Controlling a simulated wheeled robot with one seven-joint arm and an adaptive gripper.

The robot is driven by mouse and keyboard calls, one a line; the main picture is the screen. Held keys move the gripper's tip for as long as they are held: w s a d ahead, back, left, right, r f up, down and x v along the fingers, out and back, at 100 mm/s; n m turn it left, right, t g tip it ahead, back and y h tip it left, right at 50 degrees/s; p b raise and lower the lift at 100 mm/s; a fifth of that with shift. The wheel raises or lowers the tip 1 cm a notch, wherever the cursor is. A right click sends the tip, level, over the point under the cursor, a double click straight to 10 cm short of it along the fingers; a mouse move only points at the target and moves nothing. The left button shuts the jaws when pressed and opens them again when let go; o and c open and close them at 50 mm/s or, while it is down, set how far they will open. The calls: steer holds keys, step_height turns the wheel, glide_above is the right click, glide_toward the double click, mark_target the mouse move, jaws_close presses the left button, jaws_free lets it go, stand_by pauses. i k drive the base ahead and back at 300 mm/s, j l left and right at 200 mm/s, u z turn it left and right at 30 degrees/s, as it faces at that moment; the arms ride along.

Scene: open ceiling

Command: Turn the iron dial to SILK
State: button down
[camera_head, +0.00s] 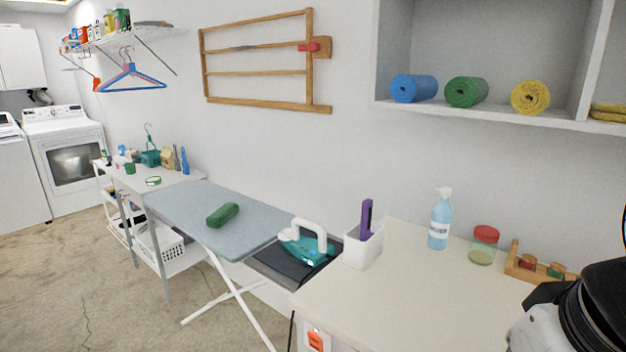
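A teal iron (306,246) with a white handle rests on the dark pad (268,264) at the right end of the ironing board (190,212). The dial and its markings are too small to make out from here. Part of my arm, white and black, shows at the lower right edge, right of the counter. My gripper's fingers do not show in this view.
A white counter (385,292) holds a white bin (363,246) with a purple item, a blue spray bottle (439,222), a red-lidded jar (484,246) and a wooden rack (522,263). A green roll (222,215) lies on the board. Open floor (105,300) is at left.

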mark_target(287, 232)
steer(key=i+j+z, duration=0.1)
steer(key=j, duration=0.2)
steer(key=i+j+z, duration=0.1)
steer(key=j, duration=0.25)
steer(key=i+j, duration=0.25)
steer(key=i+j+z, duration=0.15)
steer(key=j, duration=0.25)
steer(key=i+j+z, duration=0.1)
steer(key=j, duration=0.25)
steer(key=i+j+z, duration=0.1)
steer(key=j, duration=0.25)
